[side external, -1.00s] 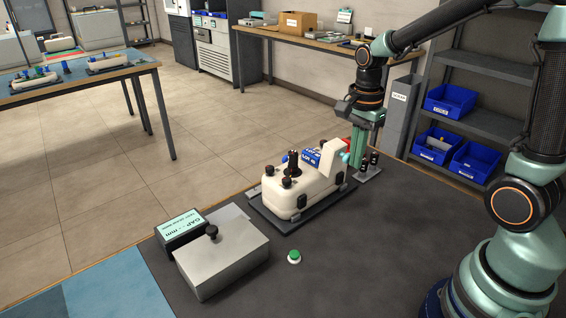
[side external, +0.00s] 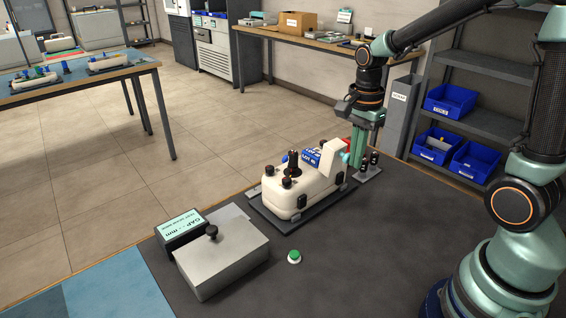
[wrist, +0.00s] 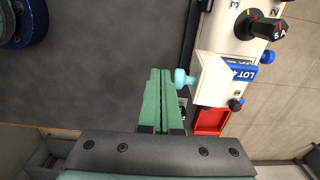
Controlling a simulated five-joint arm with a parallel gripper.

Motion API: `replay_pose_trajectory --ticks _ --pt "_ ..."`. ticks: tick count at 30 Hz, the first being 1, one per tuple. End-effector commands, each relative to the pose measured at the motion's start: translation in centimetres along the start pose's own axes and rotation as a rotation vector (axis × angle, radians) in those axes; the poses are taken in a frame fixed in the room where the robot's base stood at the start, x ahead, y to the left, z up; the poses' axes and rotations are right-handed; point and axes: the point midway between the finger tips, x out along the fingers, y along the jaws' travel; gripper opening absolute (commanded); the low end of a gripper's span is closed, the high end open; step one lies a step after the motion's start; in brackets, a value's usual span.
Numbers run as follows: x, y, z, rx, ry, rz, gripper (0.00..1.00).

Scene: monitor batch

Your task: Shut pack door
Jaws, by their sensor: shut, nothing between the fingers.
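The cream monitor (side external: 300,195) sits on a dark base plate, with black knobs and a blue label on top. Its pack door (side external: 337,157) stands raised at the right end; the wrist view shows the door (wrist: 213,82) beside a red area (wrist: 209,121) of the monitor. A teal knob (wrist: 182,78) sticks out from the door. My gripper (wrist: 158,72) is shut and empty, its fingertips just left of the teal knob in the wrist view; I cannot tell whether they touch. In the side view my gripper (side external: 358,160) is low beside the door, partly hidden.
A grey box (side external: 222,262) with a black knob and a gap display (side external: 182,229) stand at the front left of the dark mat. A green button (side external: 294,257) is in front of the monitor. Small dark pegs on a plate (side external: 368,172) stand close to my gripper.

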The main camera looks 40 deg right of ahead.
Motion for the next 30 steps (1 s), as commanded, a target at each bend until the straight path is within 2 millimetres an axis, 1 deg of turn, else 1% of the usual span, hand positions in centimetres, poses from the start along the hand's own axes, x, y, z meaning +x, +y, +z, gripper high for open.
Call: replay_pose_trajectory --ticks 8,21,30 --pt "-0.1 -0.2 0.0 0.0 0.0 -0.001 0.0" --pt "-1.3 -2.2 0.0 -0.001 0.0 -0.001 0.0" --pt "-1.3 -2.3 0.0 -0.001 0.001 -0.004 0.0"
